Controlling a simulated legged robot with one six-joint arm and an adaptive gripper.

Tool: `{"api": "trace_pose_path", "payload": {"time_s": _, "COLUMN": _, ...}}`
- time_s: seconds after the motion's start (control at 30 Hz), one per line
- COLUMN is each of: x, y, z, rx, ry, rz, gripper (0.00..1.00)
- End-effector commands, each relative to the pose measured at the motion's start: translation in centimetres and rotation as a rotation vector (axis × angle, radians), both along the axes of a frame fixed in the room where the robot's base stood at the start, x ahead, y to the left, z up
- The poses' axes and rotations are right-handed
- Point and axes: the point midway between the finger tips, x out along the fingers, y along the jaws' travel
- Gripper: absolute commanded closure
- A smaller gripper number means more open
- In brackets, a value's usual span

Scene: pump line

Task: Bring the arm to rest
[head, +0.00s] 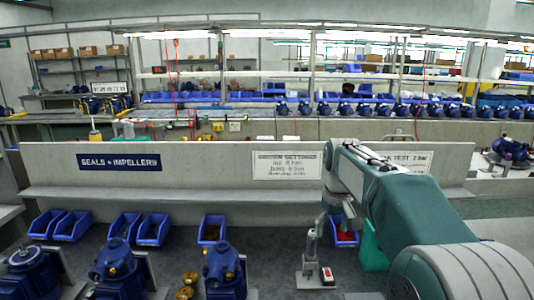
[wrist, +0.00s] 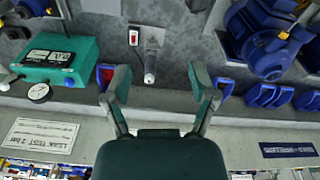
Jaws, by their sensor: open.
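My arm (head: 405,205) reaches in from the lower right of the head view, bent at the elbow, with its forearm end above the bench. My gripper (wrist: 160,82) shows in the wrist view with its two fingers spread wide apart and nothing between them. In the head view the arm mostly hides the gripper. The wrist view shows the bench upside down. A grey upright tool (head: 311,243) on a small base stands beyond the fingers, apart from them as far as I can tell; it also shows in the wrist view (wrist: 150,67).
A red switch (head: 327,276) sits beside the tool. A green leak tester (wrist: 62,58) with a gauge stands nearby. Blue bins (head: 153,229) line the bench's back wall, one holding red parts (head: 345,236). Blue pumps (head: 224,271) stand at front left.

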Motion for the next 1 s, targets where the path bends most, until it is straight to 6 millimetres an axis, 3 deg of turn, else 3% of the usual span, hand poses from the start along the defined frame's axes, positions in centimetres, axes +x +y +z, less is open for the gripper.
{"api": "trace_pose_path", "payload": {"time_s": 0.2, "x": -6.5, "y": 0.0, "z": 2.6, "rx": 0.007, "ry": -0.085, "rz": -0.041, "gripper": 0.26}}
{"api": "trace_pose_path", "payload": {"time_s": 0.47, "x": -14.5, "y": 0.0, "z": 3.1, "rx": 0.019, "ry": -0.183, "rz": -0.092, "gripper": 0.26}}
{"api": "trace_pose_path", "payload": {"time_s": 0.8, "x": -24.6, "y": 0.0, "z": 0.0, "rx": 0.043, "ry": -0.311, "rz": -0.157, "gripper": 0.26}}
{"api": "trace_pose_path", "payload": {"time_s": 1.0, "x": -28.6, "y": 0.0, "z": -2.7, "rx": 0.057, "ry": -0.367, "rz": -0.186, "gripper": 0.26}}
